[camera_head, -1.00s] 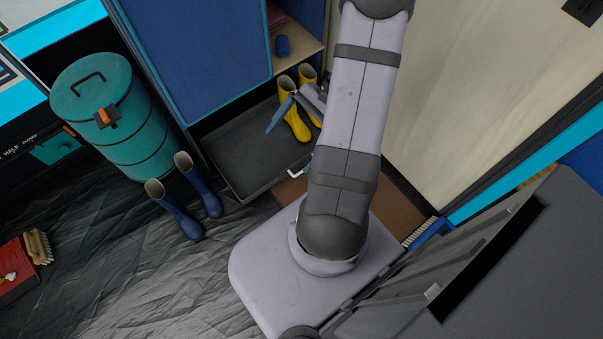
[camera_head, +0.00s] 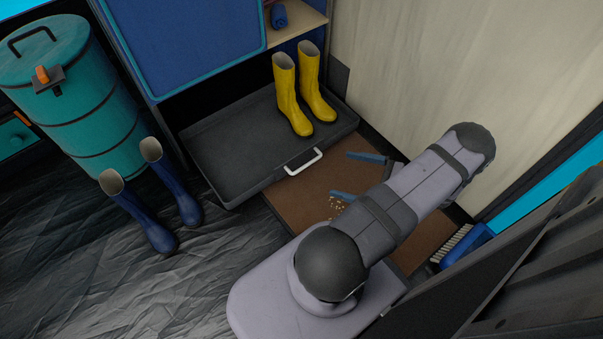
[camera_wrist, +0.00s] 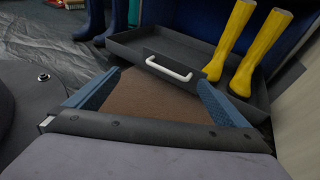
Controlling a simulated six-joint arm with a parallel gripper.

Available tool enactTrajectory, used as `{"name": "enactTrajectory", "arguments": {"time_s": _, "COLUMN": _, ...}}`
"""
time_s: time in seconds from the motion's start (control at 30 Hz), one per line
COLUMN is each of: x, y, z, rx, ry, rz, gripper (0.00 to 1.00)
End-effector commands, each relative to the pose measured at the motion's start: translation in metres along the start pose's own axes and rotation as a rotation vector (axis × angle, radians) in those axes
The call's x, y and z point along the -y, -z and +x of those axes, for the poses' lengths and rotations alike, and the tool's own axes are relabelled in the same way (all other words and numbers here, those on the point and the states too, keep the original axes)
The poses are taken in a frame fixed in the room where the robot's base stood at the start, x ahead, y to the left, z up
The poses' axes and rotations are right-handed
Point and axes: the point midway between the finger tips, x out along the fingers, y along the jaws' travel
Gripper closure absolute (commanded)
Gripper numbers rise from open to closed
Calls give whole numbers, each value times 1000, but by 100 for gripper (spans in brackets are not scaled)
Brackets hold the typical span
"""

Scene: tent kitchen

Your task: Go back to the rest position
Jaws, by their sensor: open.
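My gripper (camera_head: 355,176) is open and empty, with its two blue fingers spread low over the brown mat (camera_head: 300,213). Both fingers also show at the sides of the wrist view (camera_wrist: 148,100), with only bare mat between them. The arm folds back to the right, above my base. The gripper is apart from the yellow boots (camera_head: 301,92), which stand upright in the black tray (camera_head: 222,165). The tray's white handle (camera_head: 303,161) is just beyond the fingers.
Blue boots (camera_head: 160,205) stand on the dark floor sheet at left, beside a teal canister (camera_head: 75,95). A blue brush (camera_head: 462,245) lies at the right near the wall. Small crumbs (camera_head: 336,205) lie on the mat. The floor at lower left is clear.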

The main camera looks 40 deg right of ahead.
Motion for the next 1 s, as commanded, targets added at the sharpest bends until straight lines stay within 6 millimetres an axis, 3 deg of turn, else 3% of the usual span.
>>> {"name": "enactTrajectory", "arguments": {"time_s": 0.03, "x": 1, "y": 24, "z": -1, "rx": 17, "ry": 37, "rz": 19, "gripper": 0}}
{"name": "enactTrajectory", "arguments": {"time_s": 0.23, "x": 7, "y": 53, "z": -11, "rx": 57, "ry": 125, "rz": 58, "gripper": 0}}
{"name": "enactTrajectory", "arguments": {"time_s": 0.57, "x": 8, "y": 55, "z": -8, "rx": 65, "ry": 140, "rz": 65, "gripper": 0}}
{"name": "enactTrajectory", "arguments": {"time_s": 1.0, "x": 16, "y": 51, "z": 54, "rx": 64, "ry": 135, "rz": 66, "gripper": 0}}
